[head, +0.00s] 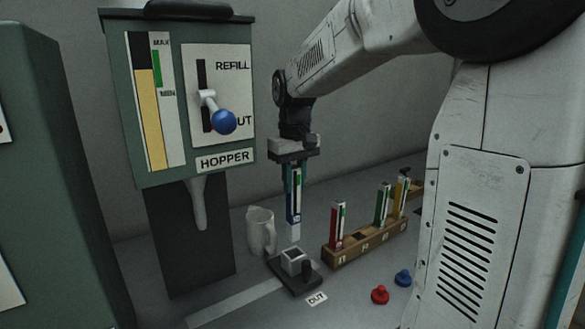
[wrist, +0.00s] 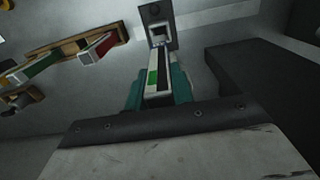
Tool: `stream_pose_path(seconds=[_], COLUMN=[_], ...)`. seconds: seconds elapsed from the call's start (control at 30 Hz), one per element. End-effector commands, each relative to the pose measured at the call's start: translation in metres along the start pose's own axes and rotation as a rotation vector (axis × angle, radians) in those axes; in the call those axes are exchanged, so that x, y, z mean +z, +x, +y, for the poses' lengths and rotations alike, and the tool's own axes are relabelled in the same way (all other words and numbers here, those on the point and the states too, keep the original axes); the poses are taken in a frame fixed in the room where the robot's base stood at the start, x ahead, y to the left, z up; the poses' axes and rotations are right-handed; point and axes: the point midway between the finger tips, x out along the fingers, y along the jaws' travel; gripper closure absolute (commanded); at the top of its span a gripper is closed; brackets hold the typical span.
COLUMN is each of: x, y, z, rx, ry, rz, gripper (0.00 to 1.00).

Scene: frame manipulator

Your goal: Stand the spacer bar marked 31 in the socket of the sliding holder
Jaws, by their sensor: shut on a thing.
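My gripper (head: 293,178) is shut on a blue spacer bar (head: 294,208) with a white lower end and a green mark on its face. The bar hangs upright; its number is too small to read. In the wrist view the bar (wrist: 158,75) lies between the teal fingers (wrist: 160,90). The sliding holder (head: 297,283) is a dark plate on the table with a pale square socket (head: 293,262) and a dark knob. The bar's lower end is above the socket, apart from it in the head view. In the wrist view the socket (wrist: 161,33) shows just beyond the bar's end.
A wooden rack (head: 365,243) to the right holds red, green and yellow bars, with one empty slot visible. A white jug (head: 261,231) stands behind the holder. Red (head: 380,295) and blue (head: 403,278) buttons are at front right. The hopper (head: 185,95) stands at left.

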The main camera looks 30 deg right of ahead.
Motion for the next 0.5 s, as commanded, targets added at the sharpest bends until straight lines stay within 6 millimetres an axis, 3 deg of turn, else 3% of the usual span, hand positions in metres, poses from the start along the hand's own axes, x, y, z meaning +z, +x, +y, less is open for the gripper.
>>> stream_pose_path(seconds=[0.5], x=[0.0], y=[0.063], z=[-0.002], rx=[-0.001], ry=[-0.003], rz=[-0.004], gripper=[1.0])
